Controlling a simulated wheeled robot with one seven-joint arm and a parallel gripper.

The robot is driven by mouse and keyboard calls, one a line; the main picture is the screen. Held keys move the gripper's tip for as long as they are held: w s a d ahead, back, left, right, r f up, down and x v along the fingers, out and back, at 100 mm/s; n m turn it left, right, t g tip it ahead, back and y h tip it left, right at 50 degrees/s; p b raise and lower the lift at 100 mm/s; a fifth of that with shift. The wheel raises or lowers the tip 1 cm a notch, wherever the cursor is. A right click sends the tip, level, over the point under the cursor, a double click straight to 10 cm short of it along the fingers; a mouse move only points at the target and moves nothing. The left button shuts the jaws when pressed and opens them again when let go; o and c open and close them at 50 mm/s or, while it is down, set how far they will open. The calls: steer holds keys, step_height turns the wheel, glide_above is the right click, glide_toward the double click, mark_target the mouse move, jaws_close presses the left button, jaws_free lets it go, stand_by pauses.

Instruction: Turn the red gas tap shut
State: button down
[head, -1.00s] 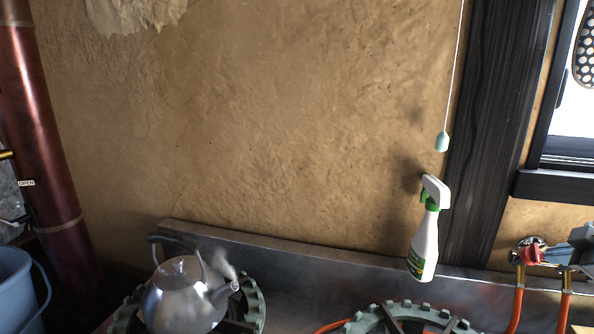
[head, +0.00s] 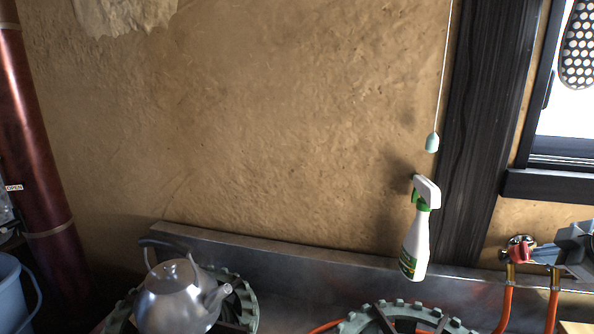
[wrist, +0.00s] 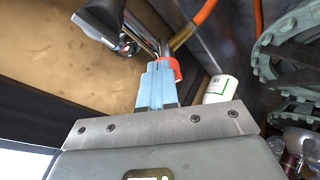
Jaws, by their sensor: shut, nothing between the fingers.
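The red gas tap (head: 520,254) is on the wall at the right of the head view, above orange hoses. It also shows in the wrist view (wrist: 174,69), just right of my fingertips. My gripper (head: 537,255) comes in from the right, with its light blue fingers shut and nothing between them. In the wrist view the shut fingertips (wrist: 157,68) are beside the red handle, touching it or very close. The fingers hide part of the handle, and I cannot tell its exact angle.
Orange hoses (head: 506,300) drop below the tap. A white spray bottle (head: 416,245) stands left of it, with a pull cord (head: 432,143) above. A green burner ring (head: 400,315) and a kettle (head: 175,300) are in front. A dark window frame (head: 550,186) is above right.

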steer(key=shift+s+a+f, duration=0.15)
steer(key=shift+s+a, duration=0.05)
steer(key=shift+a, duration=0.05)
steer(key=shift+s+a+f+p, duration=0.15)
steer(key=shift+a+p, duration=0.1)
steer(key=shift+p, duration=0.25)
steer(key=shift+s+f, duration=0.1)
steer(key=shift+f, duration=0.1)
steer(key=p+v, duration=0.4)
steer(key=v, duration=0.2)
steer(key=shift+w+a+r+p, duration=0.25)
steer(key=shift+a+p, duration=0.1)
steer(key=shift+a, duration=0.1)
stand_by(0.3)
